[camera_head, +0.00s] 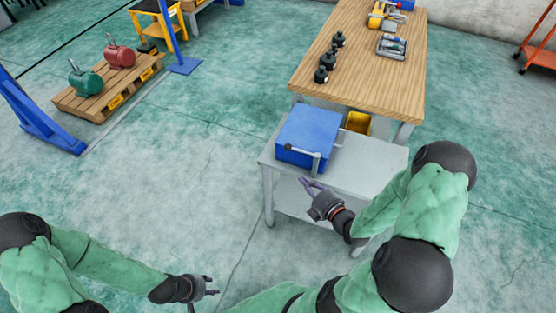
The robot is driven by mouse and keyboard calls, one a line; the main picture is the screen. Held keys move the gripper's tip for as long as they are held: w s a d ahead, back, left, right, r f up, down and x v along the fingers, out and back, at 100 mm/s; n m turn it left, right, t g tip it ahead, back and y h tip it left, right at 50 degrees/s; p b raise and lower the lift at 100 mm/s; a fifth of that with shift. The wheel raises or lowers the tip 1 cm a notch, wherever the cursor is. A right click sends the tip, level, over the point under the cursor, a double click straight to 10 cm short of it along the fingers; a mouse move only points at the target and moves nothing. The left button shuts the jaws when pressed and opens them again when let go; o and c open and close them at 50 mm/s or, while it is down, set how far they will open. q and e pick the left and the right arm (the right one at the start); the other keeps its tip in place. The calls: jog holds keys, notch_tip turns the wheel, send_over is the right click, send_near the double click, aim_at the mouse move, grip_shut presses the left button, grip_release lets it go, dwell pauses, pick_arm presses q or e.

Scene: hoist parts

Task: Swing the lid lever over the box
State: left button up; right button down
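A blue box (309,130) sits on a small grey table (372,158). A grey lever (303,151) with a dark knob at its left end shows at the box's front side, and an upright grey bar meets its right end. I cannot tell exactly how the lever joins the lid. My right gripper (308,183) is open and empty, just below the lever in the picture and apart from it, near the table's front edge. My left gripper (214,286) is open and empty, low in the picture, away from the table.
A wooden workbench (350,55) behind the box holds several black weights (328,60) and yellow and grey tools. A yellow bin (358,122) is behind the box. A pallet (98,98) with a green and a red part is at left. The floor between is clear.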

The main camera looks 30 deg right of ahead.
aim_at(302, 151)
jog(key=shift+s+a+r+n, duration=0.1)
jog(key=shift+a+r+n, duration=0.05)
jog(key=shift+r+n, duration=0.15)
jog(key=d+b+x, duration=0.2)
jog(key=x, duration=1.1)
jog(key=shift+d+b, duration=0.35)
jog(key=shift+d, duration=0.05)
jog(key=shift+f, duration=0.1)
jog(key=shift+w+d+m+h+b, duration=0.1)
jog(key=shift+w+m+h+b, duration=0.2)
jog(key=shift+w+m+h, duration=0.1)
